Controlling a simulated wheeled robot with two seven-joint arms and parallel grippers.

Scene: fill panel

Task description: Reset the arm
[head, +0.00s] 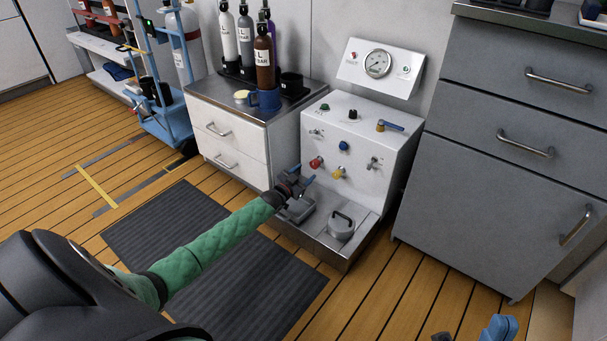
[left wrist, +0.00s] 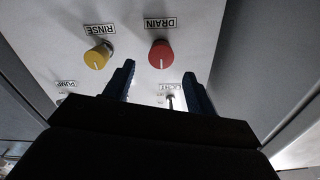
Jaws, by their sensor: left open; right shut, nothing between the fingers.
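My left arm in its green sleeve reaches across the floor mat in the head view. My left gripper (head: 302,175) is open and empty in front of the lower left of the white fill panel (head: 398,155). In the left wrist view its blue fingers (left wrist: 160,82) stand apart, with a small toggle switch (left wrist: 170,101) visible between them. A red DRAIN knob (left wrist: 160,54) and a yellow RINSE knob (left wrist: 98,56) are beyond the fingertips. Contact with the panel cannot be told. My right gripper (head: 498,328) is partly in view at the bottom edge, shut and empty.
A grey lidded pot (head: 341,226) sits on the panel's base tray. A white drawer cabinet (head: 236,150) with bottles and a blue mug (head: 268,100) stands left, a grey cabinet (head: 493,170) right.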

